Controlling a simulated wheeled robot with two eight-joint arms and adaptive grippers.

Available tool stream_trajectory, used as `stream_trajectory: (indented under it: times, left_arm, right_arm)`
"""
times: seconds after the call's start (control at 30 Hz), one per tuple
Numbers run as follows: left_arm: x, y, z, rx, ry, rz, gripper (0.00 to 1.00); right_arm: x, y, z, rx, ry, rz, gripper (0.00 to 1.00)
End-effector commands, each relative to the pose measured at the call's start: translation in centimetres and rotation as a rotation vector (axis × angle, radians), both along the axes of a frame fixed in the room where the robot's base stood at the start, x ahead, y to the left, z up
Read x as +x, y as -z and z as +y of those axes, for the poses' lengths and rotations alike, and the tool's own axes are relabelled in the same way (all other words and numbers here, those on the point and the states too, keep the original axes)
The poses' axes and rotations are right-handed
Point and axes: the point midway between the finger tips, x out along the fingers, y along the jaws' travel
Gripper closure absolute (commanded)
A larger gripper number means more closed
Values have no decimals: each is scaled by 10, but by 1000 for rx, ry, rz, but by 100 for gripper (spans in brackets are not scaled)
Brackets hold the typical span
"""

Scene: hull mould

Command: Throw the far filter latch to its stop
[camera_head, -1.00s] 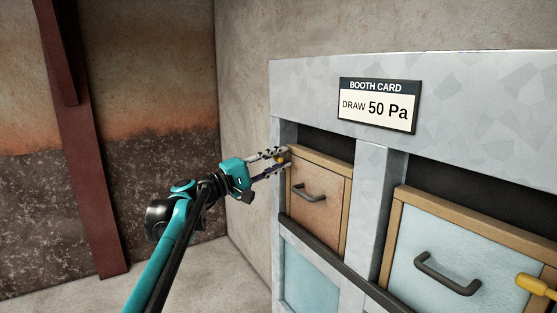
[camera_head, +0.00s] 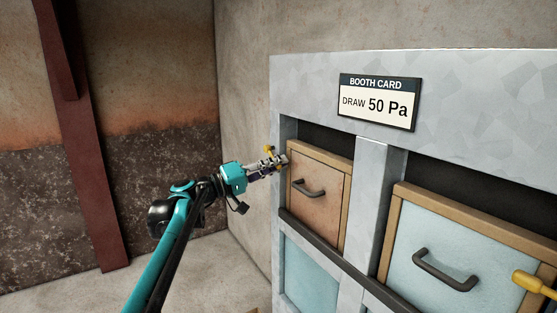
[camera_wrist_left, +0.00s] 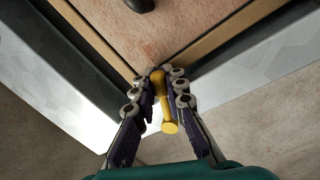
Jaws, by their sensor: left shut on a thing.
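The far filter latch (camera_wrist_left: 168,127) is a yellow bar with a round end, at the edge of the far filter (camera_head: 320,212), a brownish panel in a wooden frame with a dark handle. My left gripper (camera_head: 276,160) is at that frame's upper left edge. In the left wrist view the fingers of my left gripper (camera_wrist_left: 157,88) are closed on the latch, which shows between them and sticks out toward the camera. In the head view a yellow bit of the latch (camera_head: 269,150) shows above the fingers. My right gripper is not in view.
A second, pale blue filter (camera_head: 440,245) with a dark handle sits to the right, with a yellow latch (camera_head: 535,283) at its right side. A grey post (camera_head: 370,200) stands between the filters. A booth card (camera_head: 378,102) reads "DRAW 50 Pa".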

Motion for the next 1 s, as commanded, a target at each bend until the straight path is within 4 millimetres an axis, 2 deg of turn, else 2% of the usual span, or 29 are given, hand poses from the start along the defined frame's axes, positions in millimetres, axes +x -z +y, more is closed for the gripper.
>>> stream_trajectory:
  times: [0.23,0.27,0.33,0.6,0.73,0.87,1.0]
  left_arm:
    - [1,1,1,0,-2,0,100]
    - [1,1,1,0,-2,0,84]
    - [0,0,1,0,-2,0,66]
    - [0,0,1,-1,-2,1,66]
    - [-3,1,7,-1,-3,1,66]
    - [-14,5,26,-2,-5,1,66]
    - [-29,10,53,-1,-6,2,66]
  right_arm:
    - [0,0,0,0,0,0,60]
    - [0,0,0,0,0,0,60]
    - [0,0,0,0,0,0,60]
    - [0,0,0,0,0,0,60]
    - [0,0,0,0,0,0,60]
    - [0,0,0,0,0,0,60]
    - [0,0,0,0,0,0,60]
